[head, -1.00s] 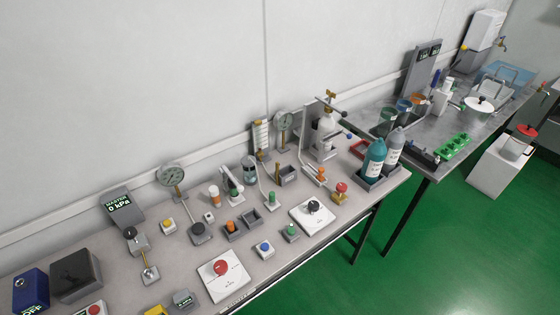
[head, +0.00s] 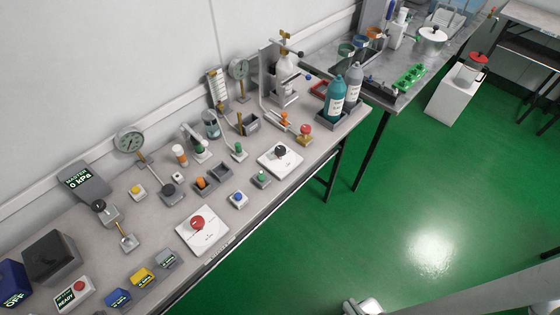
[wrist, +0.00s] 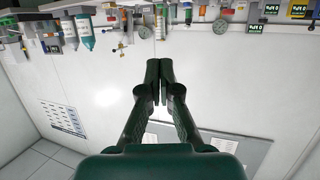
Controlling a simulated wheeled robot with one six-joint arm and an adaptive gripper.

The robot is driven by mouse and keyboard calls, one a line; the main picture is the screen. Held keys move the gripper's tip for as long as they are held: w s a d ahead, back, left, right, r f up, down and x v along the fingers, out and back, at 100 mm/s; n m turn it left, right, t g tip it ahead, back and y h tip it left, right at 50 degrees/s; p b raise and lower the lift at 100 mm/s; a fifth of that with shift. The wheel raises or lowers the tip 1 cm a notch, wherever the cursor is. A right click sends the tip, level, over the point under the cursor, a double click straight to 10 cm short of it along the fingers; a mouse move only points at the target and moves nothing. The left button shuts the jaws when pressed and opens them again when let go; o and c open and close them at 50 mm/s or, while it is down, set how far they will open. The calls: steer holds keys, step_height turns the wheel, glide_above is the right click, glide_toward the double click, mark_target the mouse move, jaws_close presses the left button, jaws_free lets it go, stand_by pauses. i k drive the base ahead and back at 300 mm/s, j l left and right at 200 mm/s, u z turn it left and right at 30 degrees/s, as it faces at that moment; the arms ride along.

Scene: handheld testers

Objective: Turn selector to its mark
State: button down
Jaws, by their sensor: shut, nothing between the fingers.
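Two dials on white plates sit on the near bench in the head view. One has a red knob (head: 198,222) on its plate (head: 212,240) near the front edge. The other has a black knob (head: 280,151) on its plate (head: 268,162), farther right. I cannot tell which is the selector, and their marks are too small to read. My gripper (wrist: 158,72) shows in the wrist view, shut and empty, with its dark green fingers together. It points at the bare wall, apart from the bench things, which appear upside down along the top.
Several testers crowd the bench around the dials, including a gauge (head: 130,139), a blue button (head: 238,198) and a teal bottle (head: 336,98). A second table (head: 380,92) stands beyond. The green floor (head: 400,215) in front is clear.

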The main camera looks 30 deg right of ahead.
mark_target(280, 150)
steer(key=l+z, duration=0.15)
steer(key=z, duration=0.2)
steer(key=k+l+z, duration=0.1)
steer(key=z, duration=0.25)
steer(key=l+z, duration=0.3)
